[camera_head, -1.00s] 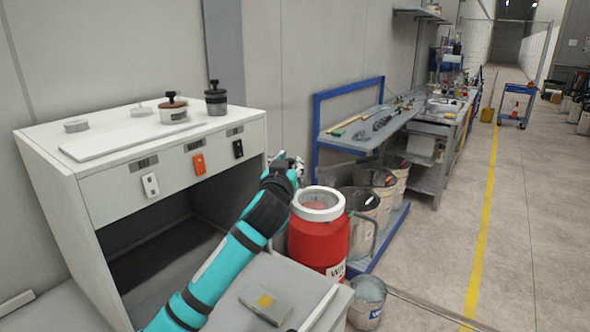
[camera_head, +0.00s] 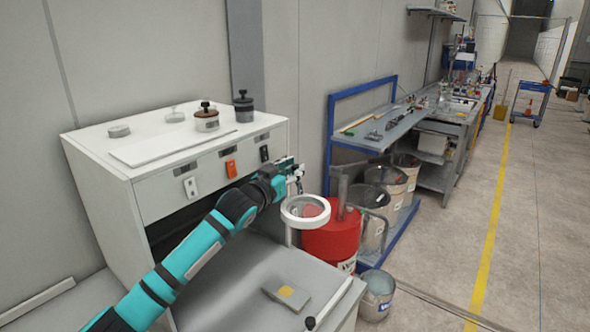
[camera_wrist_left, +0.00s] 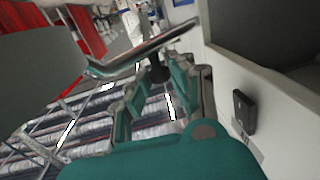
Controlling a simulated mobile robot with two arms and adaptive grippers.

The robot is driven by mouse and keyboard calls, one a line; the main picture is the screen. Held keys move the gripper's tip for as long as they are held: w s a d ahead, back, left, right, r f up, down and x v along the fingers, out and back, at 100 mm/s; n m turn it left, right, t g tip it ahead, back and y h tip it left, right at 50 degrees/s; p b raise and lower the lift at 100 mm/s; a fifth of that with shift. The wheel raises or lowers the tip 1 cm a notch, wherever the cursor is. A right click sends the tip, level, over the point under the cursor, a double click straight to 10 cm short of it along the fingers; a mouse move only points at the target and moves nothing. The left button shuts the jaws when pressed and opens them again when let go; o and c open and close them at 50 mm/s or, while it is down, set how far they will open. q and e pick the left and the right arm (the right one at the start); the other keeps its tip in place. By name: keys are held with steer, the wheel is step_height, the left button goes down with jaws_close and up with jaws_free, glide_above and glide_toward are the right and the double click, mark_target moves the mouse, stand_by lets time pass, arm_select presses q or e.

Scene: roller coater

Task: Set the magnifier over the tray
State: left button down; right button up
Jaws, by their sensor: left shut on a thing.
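The magnifier shows in the head view as a white ring (camera_head: 305,211) around a clear lens, just in front of the red drum, with a pale stem under its left side. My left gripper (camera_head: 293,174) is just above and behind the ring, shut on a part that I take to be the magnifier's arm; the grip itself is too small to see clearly. In the left wrist view my left gripper (camera_wrist_left: 165,88) has its fingers close to a grey bar. A flat grey piece with a yellow square, perhaps the tray (camera_head: 302,285), lies on the bench below. My right gripper is not in view.
A white cabinet (camera_head: 110,200) with switches stands at the left, with jars (camera_head: 206,118) and a flat white board on top. The red drum (camera_head: 335,240), several buckets and a blue-framed bench (camera_head: 375,150) stand at the right. The grey bench top (camera_head: 235,280) is mostly bare.

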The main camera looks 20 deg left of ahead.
arm_select(q)
steer(key=shift+d+f, duration=0.2)
steer(key=shift+f, duration=0.05)
steer(key=c, duration=1.6)
jaws_free()
steer(key=o, duration=0.4)
steer(key=shift+d+r, duration=0.1)
steer(key=shift+d, duration=0.05)
steer(key=shift+o, duration=0.2)
steer(key=shift+r, duration=0.15)
step_height(320, 180, up, 10)
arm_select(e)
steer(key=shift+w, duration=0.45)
arm_select(q)
steer(key=shift+c, duration=0.3)
